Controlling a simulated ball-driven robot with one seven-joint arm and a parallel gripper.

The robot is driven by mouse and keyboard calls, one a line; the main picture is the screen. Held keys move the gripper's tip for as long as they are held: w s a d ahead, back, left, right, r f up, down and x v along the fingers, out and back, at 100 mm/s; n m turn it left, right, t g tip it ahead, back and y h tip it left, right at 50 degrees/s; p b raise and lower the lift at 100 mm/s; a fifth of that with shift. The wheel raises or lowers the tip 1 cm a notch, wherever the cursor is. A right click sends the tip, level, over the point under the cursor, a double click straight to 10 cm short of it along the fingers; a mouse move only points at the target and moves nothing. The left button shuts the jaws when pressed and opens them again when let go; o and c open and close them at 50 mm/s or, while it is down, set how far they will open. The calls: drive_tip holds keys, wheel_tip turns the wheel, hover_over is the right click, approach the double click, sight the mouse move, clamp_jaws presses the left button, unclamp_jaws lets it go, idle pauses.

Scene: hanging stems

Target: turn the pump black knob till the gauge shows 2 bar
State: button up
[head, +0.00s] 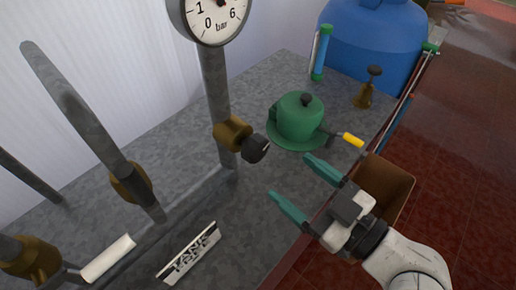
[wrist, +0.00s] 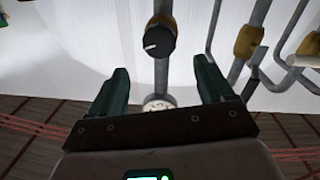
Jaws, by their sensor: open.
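A black knob (head: 256,148) with a pale mark sits on a brass valve body (head: 232,134) on a grey upright pipe. In the wrist view the knob (wrist: 159,40) is ahead, roughly between the finger lines and beyond the tips. The white round gauge (head: 211,18) is at the top of this pipe; 0, 1, 6 and "bar" show, but its upper part is cut off and the needle reading cannot be told. The gauge also shows small in the wrist view (wrist: 158,103). My gripper (head: 290,176), with green fingers, is open and empty, right of and below the knob in the head view, apart from it.
A green pot-like body (head: 299,122) with a dark top stands behind my gripper, near a yellow-handled lever (head: 353,140). A brass piece (head: 368,88), a blue tank (head: 370,40) and a brown box (head: 388,186) are right. A lettered white plate (head: 190,252) and pipes are left.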

sight(261, 152)
drive_tip(key=p+x, duration=0.2)
drive_tip(key=x, duration=0.6)
drive_tip(key=shift+w+a, duration=0.15)
drive_tip(key=shift+w, duration=0.05)
drive_tip(key=shift+x, duration=0.8)
drive_tip(key=c, duration=1)
drive_tip(key=shift+m+p, duration=0.4)
drive_tip(key=shift+m, duration=0.8)
drive_tip(key=o, duration=1)
